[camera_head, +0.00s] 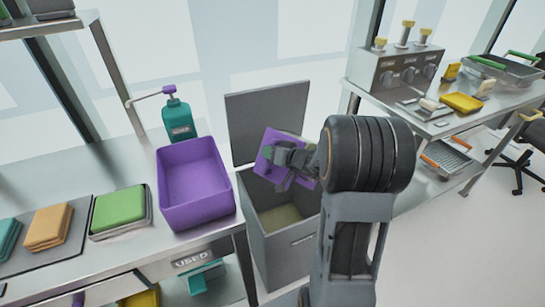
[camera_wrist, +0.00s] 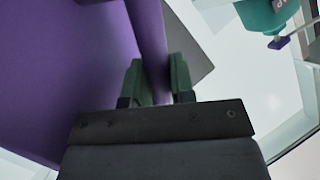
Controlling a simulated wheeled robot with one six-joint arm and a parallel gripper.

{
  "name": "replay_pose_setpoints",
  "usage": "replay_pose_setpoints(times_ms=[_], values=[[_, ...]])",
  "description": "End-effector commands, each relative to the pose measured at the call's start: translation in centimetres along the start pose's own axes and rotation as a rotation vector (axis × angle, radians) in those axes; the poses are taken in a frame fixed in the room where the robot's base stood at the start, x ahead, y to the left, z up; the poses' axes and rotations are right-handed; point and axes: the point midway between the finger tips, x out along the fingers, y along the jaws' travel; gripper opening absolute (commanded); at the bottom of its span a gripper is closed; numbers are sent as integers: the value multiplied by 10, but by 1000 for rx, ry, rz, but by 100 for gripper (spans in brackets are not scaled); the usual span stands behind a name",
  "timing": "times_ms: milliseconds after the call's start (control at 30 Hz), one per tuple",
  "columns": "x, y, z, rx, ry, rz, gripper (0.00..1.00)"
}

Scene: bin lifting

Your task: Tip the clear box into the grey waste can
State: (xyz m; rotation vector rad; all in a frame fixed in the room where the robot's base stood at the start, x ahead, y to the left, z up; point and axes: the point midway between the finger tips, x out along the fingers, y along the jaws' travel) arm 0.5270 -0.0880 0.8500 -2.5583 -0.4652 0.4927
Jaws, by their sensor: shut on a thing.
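The grey waste can (camera_head: 277,256) stands in the gap between the counters with its lid (camera_head: 268,112) raised. Its open top shows a yellowish patch inside. My gripper (camera_head: 290,160) is above the can's opening, shut on the rim of a purple box (camera_head: 262,164). The box is tilted, and my gripper and arm hide part of it. In the wrist view the purple box (camera_wrist: 60,70) fills the left side, and its rim passes between the fingers of my gripper (camera_wrist: 157,82). What the box contains cannot be seen. I see no clear box.
Another purple bin (camera_head: 195,175), which looks empty, stands on the left counter beside the can. A green pump bottle (camera_head: 178,118) is behind it. Green (camera_head: 119,207) and orange (camera_head: 48,227) stacks lie further left. The right counter holds a knobbed unit (camera_head: 394,70) and trays.

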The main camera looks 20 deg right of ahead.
Motion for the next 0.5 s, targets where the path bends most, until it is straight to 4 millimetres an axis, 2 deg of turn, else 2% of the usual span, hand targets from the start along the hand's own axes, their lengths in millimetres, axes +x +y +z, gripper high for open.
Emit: replay_pose_setpoints(times_ms=[500], values=[[3, -3, 20, -136, 32, 19, 0]])
